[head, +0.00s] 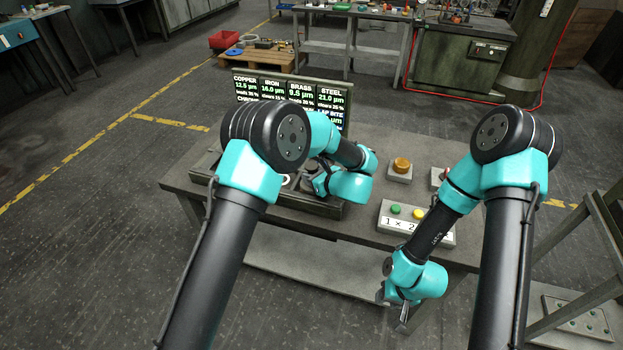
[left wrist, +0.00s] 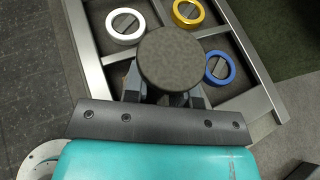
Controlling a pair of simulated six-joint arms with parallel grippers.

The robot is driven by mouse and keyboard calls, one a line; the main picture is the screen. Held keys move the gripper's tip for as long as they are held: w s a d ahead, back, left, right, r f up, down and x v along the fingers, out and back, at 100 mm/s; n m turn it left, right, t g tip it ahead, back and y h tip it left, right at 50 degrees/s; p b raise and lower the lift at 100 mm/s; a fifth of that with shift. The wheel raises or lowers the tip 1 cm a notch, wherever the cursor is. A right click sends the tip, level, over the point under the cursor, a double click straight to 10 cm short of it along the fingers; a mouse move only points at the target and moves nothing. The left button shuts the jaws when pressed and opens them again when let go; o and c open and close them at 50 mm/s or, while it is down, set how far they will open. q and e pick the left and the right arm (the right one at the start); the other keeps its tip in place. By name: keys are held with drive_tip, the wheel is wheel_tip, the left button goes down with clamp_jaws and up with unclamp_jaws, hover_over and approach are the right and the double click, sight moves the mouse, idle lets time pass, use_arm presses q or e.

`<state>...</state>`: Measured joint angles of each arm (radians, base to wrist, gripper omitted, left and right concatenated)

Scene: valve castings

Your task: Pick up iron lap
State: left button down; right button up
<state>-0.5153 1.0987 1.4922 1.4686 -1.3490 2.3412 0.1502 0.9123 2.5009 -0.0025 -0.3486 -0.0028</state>
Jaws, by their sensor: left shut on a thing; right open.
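A dark grey round disc, which looks like the iron lap (left wrist: 170,58), fills the middle of the left wrist view. My left gripper (left wrist: 165,98) is shut on it; the disc hides the fingertips. The disc is over the tray with ringed compartments (left wrist: 88,62), and I cannot tell its height above it. In the head view my left gripper (head: 308,184) is at the tray, and the disc is mostly hidden by my arm. My right gripper (head: 404,310) is open and empty, low in front of the bench's front edge.
A white ring (left wrist: 125,25), a yellow ring (left wrist: 188,13) and a blue ring (left wrist: 220,67) lie in tray compartments. A display (head: 290,92) stands behind the tray. On the bench (head: 345,225) are a button box (head: 388,222) and an orange knob on a block (head: 402,164).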

sight(316, 169)
use_arm(q)
drive_tip(key=shift+r, duration=1.85)
drive_tip(key=s+r, duration=0.1)
drive_tip(key=s, duration=1.5)
drive_tip(key=shift+r, duration=0.2)
drive_tip(key=shift+r, duration=1.5)
